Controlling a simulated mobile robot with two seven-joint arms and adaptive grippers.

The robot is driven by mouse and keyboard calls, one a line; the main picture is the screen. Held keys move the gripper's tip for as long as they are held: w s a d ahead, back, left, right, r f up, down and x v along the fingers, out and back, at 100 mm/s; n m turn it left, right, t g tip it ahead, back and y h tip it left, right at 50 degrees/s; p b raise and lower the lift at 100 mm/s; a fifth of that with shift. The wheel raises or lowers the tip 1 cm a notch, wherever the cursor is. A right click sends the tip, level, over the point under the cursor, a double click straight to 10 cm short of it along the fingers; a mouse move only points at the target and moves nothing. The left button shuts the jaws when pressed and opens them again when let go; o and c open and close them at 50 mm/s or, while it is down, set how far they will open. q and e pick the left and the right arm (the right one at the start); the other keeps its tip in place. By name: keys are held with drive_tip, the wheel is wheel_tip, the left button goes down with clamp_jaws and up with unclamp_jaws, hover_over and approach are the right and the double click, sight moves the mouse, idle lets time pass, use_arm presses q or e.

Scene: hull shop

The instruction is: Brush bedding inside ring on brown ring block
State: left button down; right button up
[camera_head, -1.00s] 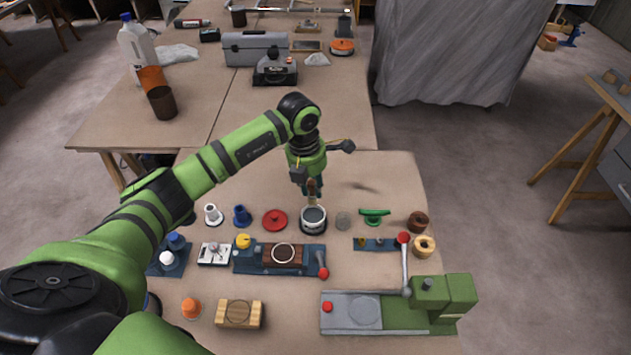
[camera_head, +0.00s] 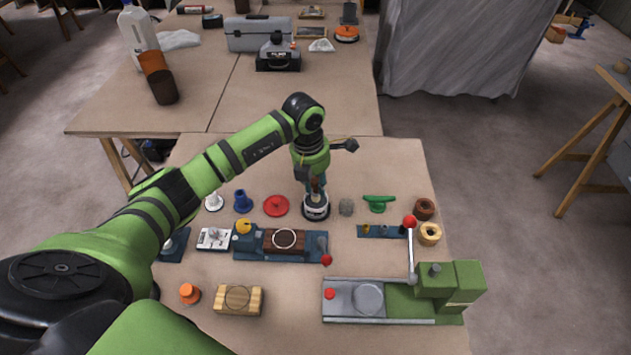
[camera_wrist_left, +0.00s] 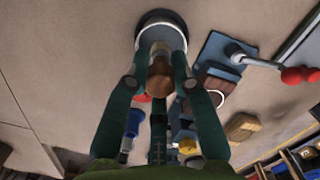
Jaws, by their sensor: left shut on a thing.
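My left gripper (camera_head: 314,183) is shut on a brush (camera_head: 316,187) with a brown handle, which also shows between the fingers in the left wrist view (camera_wrist_left: 160,78). The brush points down into a round black pot with a pale label (camera_head: 316,211), and its tip is hidden there. The pot also shows in the left wrist view (camera_wrist_left: 160,18). The brown ring block (camera_head: 270,246) sits in a blue vise-like fixture to the left of and nearer than the pot. A pale ring (camera_head: 284,231) lies on its top. My right gripper is not in view.
A blue fixture (camera_head: 245,253) has a red-knobbed lever at its right. A light wooden block (camera_head: 226,300) and a green press (camera_head: 436,290) stand nearer. A red-topped lever (camera_head: 410,222) rises at right.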

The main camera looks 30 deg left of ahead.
sight(318, 179)
use_arm(q)
drive_tip(key=shift+f+b, duration=0.45)
drive_tip(key=shift+f, duration=0.05)
idle(0.6)
idle(1.1)
drive_tip(key=shift+r, duration=0.1)
drive_tip(key=shift+r+p, duration=2.3)
drive_tip(key=shift+r, duration=1.15)
